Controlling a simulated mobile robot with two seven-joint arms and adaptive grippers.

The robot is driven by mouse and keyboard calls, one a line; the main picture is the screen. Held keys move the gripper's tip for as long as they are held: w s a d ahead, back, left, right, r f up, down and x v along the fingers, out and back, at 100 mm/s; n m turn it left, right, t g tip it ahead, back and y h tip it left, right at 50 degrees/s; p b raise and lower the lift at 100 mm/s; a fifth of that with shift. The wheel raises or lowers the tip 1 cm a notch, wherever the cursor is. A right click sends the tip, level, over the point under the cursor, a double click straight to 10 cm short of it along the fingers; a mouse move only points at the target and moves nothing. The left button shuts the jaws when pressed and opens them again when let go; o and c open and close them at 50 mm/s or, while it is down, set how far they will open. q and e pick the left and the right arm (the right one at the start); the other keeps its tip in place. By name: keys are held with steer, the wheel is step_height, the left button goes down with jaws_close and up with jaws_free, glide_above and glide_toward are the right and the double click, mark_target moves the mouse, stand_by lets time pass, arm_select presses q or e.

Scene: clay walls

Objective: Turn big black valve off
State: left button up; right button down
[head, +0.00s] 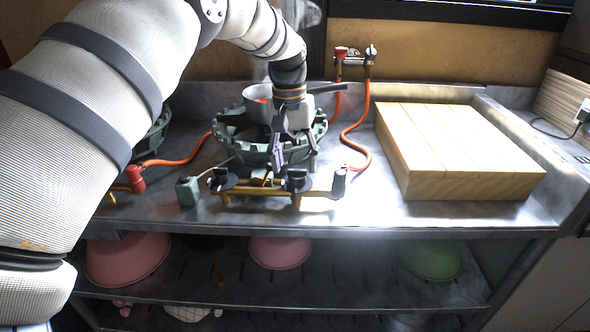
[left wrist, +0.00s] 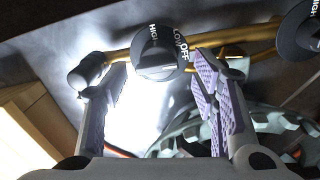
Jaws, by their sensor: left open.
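A black valve knob (head: 298,180) sits on the yellow gas pipe at the front of the burner. In the left wrist view the knob (left wrist: 160,53) shows HIGH, LOW and OFF lettering; I cannot tell its exact setting. A second black knob (head: 223,180) is further left on the pipe and shows at the upper right edge of the left wrist view (left wrist: 302,30). My left gripper (head: 295,154) is open above and behind the first knob. In the left wrist view its fingertips (left wrist: 158,88) stand apart, with the knob beyond the gap. My right gripper is out of view.
The green burner (head: 226,135) carries a grey pan (head: 256,104) close beside my left gripper. A dark cylinder (head: 339,182) ends the pipe. An orange hose (head: 361,130) runs behind. A wooden block (head: 450,150) fills the counter's right. Bowls (head: 280,252) lie below.

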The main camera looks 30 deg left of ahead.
arm_select(q)
step_height(320, 180, up, 9)
steer(key=shift+s+a, duration=0.15)
steer(key=shift+a, duration=0.15)
